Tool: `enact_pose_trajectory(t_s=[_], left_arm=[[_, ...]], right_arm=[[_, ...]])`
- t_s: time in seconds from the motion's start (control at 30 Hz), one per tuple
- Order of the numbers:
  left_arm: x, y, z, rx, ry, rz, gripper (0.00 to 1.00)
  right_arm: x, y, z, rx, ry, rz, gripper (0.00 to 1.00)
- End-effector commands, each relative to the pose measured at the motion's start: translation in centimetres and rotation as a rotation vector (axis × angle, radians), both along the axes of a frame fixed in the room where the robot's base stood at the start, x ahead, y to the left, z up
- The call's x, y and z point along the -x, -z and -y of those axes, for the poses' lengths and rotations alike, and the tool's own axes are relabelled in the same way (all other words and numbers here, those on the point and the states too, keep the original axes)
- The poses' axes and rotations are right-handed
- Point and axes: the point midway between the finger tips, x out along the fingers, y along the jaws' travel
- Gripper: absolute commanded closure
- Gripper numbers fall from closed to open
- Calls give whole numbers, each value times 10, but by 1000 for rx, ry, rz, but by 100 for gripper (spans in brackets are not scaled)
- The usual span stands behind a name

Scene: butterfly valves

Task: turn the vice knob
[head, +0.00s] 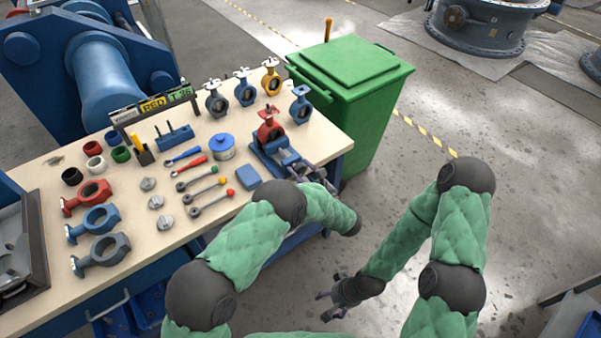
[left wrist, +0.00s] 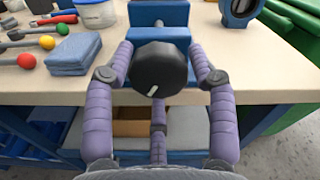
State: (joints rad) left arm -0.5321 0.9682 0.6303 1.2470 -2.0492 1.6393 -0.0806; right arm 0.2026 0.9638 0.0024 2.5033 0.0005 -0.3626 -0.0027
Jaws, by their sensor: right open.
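The black vice knob (left wrist: 161,70), with a white mark low on its face, is at the front of the blue vice (left wrist: 160,14). In the head view the blue vice (head: 283,155) sits at the bench's right end with a red butterfly valve (head: 270,127) in it. My left gripper (left wrist: 161,52) has its purple fingers on both sides of the knob and one below; small gaps show at the sides, so it looks open around it. In the head view my left gripper (head: 316,178) hides the knob. My right gripper (head: 334,299) is open and empty, low over the floor.
The bench (head: 130,225) carries valve bodies, discs, wrenches and a blue cloth (head: 249,177) left of the vice. A green bin (head: 350,85) stands beyond the bench's right end. The floor (head: 530,170) on the right is clear.

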Motion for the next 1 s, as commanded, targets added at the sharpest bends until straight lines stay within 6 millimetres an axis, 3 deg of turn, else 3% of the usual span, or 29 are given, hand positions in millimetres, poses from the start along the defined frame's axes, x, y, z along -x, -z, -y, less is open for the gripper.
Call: enact_pose_trajectory(t_s=[0.47,0.8,1.0], left_arm=[[6,-1,5,-1,0,1,26],[46,-1,35,-1,2,2,26],[59,0,44,0,0,2,26]], right_arm=[[0,0,0,0,0,0,26],[0,0,0,0,0,0,26],[0,0,0,0,0,0,26]])
